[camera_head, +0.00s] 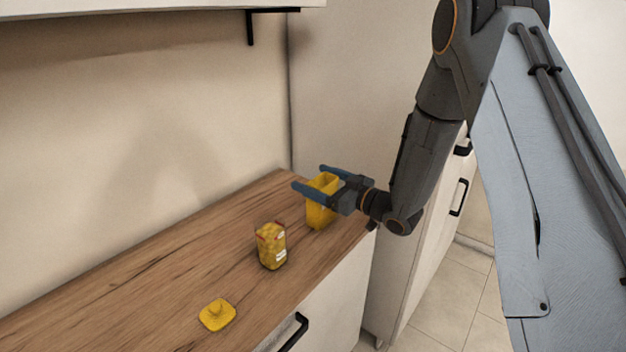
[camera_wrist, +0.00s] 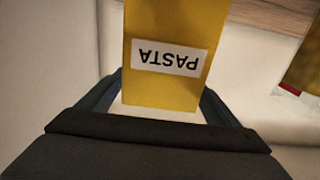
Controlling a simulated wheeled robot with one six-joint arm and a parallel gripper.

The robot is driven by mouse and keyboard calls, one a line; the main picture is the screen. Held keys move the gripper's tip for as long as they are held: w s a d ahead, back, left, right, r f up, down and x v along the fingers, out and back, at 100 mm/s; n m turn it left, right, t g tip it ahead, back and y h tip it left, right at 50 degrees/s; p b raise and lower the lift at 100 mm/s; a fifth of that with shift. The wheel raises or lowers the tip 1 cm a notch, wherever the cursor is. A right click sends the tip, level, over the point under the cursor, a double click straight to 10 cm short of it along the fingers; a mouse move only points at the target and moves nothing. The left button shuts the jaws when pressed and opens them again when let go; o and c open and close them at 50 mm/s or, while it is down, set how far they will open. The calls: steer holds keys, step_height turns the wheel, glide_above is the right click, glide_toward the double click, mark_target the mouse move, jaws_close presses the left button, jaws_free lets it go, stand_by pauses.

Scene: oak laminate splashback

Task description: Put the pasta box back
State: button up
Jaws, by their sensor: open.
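The wooden counter (camera_head: 150,275) is clear to the left of these things. A wall backs it, and a tall cabinet panel (camera_head: 375,100) stands at its far end. A wall cabinet (camera_head: 130,8) hangs above. Drawers with black handles are below, with tiled floor at right.

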steer(key=s+d+f+m+g+h+b, duration=0.1)
steer(key=s+d+f+m+h, duration=0.1)
steer(key=s+d+h, duration=0.3)
steer(key=d+f+m+h, duration=0.1)
steer(key=d+m+h, duration=0.15)
steer(key=d, duration=0.55)
steer(key=s+d+f+m+g+h+b, duration=0.1)
steer(key=s+d+f+h, duration=0.1)
steer(key=s+d+h, duration=0.3)
steer(key=s+d+m+g+h, duration=0.1)
steer(key=s+m+g, duration=0.4)
steer(key=s, duration=1.6)
steer(key=g, duration=0.3)
steer(key=shift+s+d+h, duration=0.35)
steer(key=shift+s+d, duration=0.05)
steer(key=shift+r, duration=0.1)
